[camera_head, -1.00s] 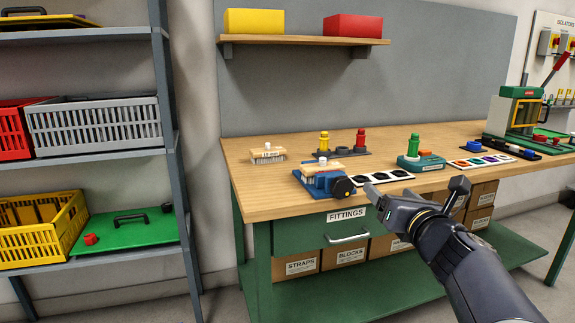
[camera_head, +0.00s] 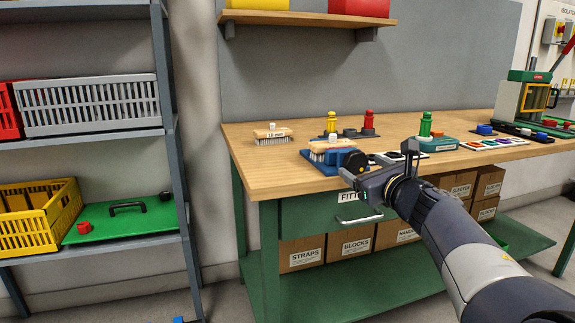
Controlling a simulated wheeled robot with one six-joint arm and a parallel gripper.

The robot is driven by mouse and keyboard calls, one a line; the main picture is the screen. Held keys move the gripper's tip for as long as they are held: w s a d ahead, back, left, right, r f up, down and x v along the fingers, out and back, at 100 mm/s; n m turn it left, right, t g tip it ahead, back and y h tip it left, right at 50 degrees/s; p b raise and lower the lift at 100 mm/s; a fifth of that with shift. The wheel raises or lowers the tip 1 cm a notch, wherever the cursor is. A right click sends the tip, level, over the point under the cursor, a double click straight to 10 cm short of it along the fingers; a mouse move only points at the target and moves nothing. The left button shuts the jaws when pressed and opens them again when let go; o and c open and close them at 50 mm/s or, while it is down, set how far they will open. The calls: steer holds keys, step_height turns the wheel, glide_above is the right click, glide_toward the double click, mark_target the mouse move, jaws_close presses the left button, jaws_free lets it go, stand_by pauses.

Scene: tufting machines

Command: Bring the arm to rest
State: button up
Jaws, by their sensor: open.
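My gripper (camera_head: 374,161) is in front of the workbench's front edge, at about the height of its top. It is open and I see nothing held in it. My arm reaches in from the lower right. A brush block on a blue fixture with a black knob (camera_head: 357,163) stands just behind the gripper in the picture. I cannot tell whether the gripper touches anything there. The gripper hides part of the drawer label and part of the white strip with black discs (camera_head: 387,157).
The wooden workbench (camera_head: 256,172) carries a brush block (camera_head: 271,135), yellow and red pegs (camera_head: 369,124), a green peg (camera_head: 425,124) and a green press (camera_head: 523,95). A drawer handle (camera_head: 358,220) sticks out below. A grey shelf rack (camera_head: 165,110) with baskets stands left.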

mark_target(358, 165)
steer(key=x, duration=0.3)
steer(key=shift+w+a, duration=0.1)
steer(key=shift+w, duration=0.05)
steer(key=shift+r+m+p, duration=0.15)
steer(key=shift+m+p, duration=0.35)
steer(key=shift+m, duration=0.6)
steer(key=m+p, duration=0.2)
steer(key=m, duration=0.3)
steer(key=shift+m, duration=0.3)
